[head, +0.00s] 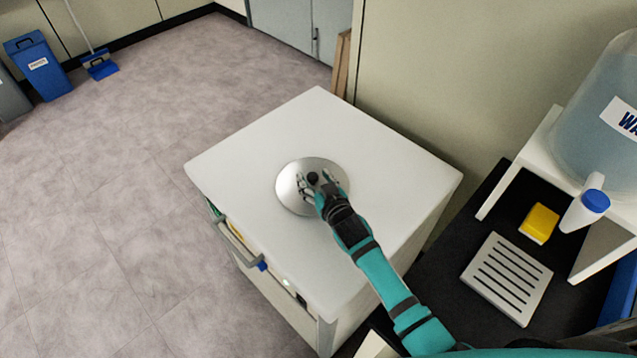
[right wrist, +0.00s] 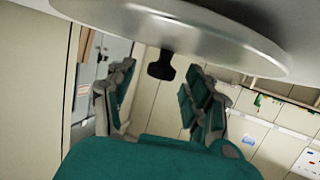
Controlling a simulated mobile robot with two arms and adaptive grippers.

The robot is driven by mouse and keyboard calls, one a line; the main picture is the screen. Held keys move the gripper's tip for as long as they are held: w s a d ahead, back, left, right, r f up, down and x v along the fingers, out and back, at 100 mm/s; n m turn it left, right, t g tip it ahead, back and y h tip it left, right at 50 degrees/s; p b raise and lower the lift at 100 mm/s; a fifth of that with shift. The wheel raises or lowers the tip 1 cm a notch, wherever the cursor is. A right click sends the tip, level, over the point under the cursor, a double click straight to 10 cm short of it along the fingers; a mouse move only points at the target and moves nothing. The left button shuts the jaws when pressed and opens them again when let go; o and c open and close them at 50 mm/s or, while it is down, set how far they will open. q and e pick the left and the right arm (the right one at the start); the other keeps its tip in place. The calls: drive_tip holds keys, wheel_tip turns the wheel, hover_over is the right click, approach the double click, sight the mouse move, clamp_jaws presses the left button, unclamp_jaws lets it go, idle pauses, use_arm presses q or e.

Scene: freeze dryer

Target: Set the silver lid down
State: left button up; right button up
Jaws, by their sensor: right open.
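The silver lid (head: 291,195) is a round, shiny disc with a black knob (head: 313,177). It appears to lie flat on the white cabinet top (head: 390,185), near its middle. My right gripper (head: 315,182) is over the lid, its fingers spread on either side of the knob. In the right wrist view the lid (right wrist: 190,38) fills the top, and the black knob (right wrist: 161,66) sits between the open fingers (right wrist: 160,85) with gaps on both sides. My left gripper is not in view.
A dark counter at the right holds a slotted grey tray (head: 507,277), a yellow sponge (head: 540,223) and a large water jug (head: 600,130) on a white stand. The cabinet top around the lid is clear.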

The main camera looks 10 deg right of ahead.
drive_tip(key=v, duration=0.8)
drive_tip(key=r+v, duration=0.1)
drive_tip(key=v, duration=0.3)
drive_tip(key=shift+r+p, duration=0.15)
drive_tip(key=shift+p, duration=0.2)
